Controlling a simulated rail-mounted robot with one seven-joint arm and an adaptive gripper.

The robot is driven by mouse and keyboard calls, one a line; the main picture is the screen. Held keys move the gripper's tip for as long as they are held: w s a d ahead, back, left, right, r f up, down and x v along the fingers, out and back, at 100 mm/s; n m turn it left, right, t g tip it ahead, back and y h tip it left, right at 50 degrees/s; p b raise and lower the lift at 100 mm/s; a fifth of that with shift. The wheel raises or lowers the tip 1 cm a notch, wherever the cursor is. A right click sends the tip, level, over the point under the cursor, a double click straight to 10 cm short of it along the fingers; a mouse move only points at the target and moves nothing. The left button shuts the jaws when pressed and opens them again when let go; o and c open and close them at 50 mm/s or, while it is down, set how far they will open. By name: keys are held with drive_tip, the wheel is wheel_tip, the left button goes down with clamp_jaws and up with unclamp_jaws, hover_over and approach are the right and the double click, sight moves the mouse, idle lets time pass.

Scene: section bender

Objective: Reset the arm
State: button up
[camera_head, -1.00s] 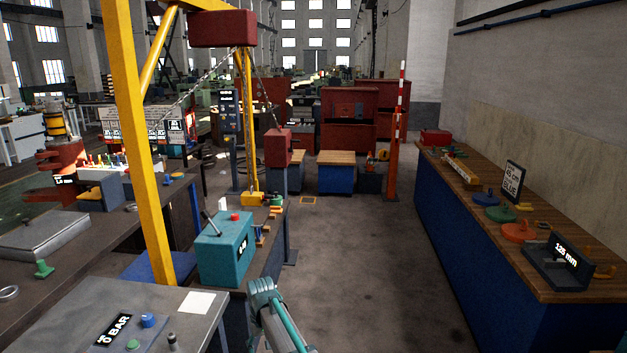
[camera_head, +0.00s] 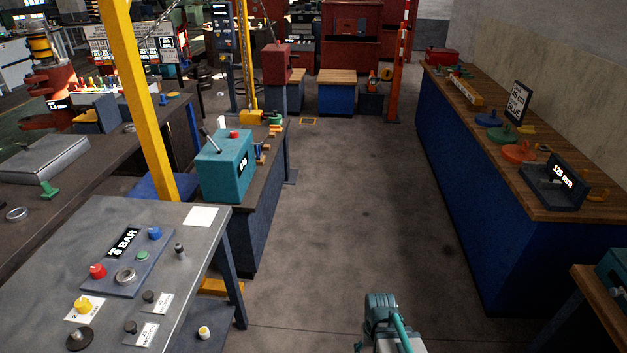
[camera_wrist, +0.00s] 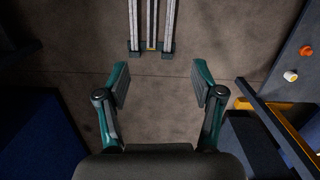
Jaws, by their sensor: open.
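My gripper (camera_wrist: 158,88) shows in the wrist view with its two fingers spread wide apart and nothing between them. Bare grey floor lies beyond the fingertips. In the head view, part of my arm (camera_head: 385,320) rises at the bottom edge, right of centre, over the open aisle. The fingers themselves cannot be seen in the head view.
A grey control table (camera_head: 175,270) with knobs and a 0 BAR display stands at left. Behind it is a teal box (camera_head: 225,167) on a bench. A long blue bench (camera_head: 465,190) lines the right wall. The aisle floor (camera_head: 340,220) between is clear.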

drive_tip(key=s+f+g+b, duration=0.5)
drive_tip(key=s+f+b, duration=0.2)
drive_tip(key=s+f, duration=1.5)
drive_tip(key=s, duration=0.3)
drive_tip(key=shift+s+f+g+b, duration=0.15)
drive_tip(key=shift+g+b, duration=0.25)
